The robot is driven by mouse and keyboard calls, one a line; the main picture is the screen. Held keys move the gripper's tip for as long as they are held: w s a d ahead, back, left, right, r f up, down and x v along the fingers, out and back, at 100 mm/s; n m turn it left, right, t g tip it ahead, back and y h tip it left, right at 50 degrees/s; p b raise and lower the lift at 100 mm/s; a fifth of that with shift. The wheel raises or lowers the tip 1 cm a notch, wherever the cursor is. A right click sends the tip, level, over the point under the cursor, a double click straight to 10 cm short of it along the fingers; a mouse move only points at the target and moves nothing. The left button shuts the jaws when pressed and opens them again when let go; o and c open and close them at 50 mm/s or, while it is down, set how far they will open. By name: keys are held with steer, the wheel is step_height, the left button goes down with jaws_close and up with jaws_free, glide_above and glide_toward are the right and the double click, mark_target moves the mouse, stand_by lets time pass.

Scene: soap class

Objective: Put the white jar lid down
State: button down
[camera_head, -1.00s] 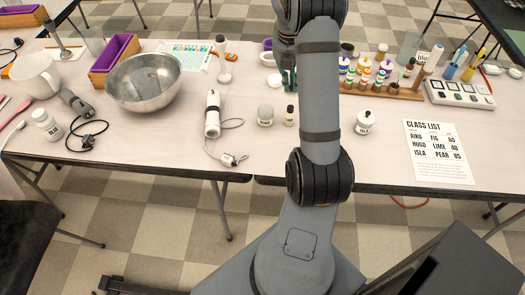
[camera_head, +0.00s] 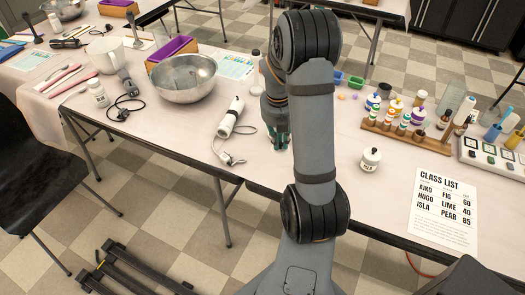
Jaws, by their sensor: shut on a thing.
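My gripper (camera_head: 280,142) is over the front part of the table, right of the white corded hand tool (camera_head: 231,115) and left of my own arm link. Its teal fingertips are low, close to the table top. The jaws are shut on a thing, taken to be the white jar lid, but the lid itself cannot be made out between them. A small white jar with a dark knob on top (camera_head: 370,159) stands on the table to the right of my arm.
A metal bowl (camera_head: 184,80) and a purple-lined box (camera_head: 172,51) stand to the left. A wooden rack of paint bottles (camera_head: 402,135) and a class list sheet (camera_head: 444,209) lie to the right. The table top (camera_head: 330,112) beside my arm is partly clear.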

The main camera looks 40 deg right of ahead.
steer(key=w+f, duration=0.1)
steer(key=w, duration=0.1)
steer(key=w+f, duration=0.2)
steer(key=w, duration=0.1)
steer(key=w+f, duration=0.1)
steer(key=w, duration=0.1)
steer(key=shift+w+a+f, duration=0.25)
steer(key=shift+a+f, duration=0.05)
steer(key=shift+w+f, duration=0.1)
steer(key=shift+f, duration=1.95)
steer(key=shift+f, duration=0.15)
steer(key=c, duration=1.7)
jaws_free()
steer(key=shift+c, duration=0.2)
step_height(320, 180, up, 12)
steer(key=a+p, duration=0.1)
steer(key=shift+s+a, duration=0.4)
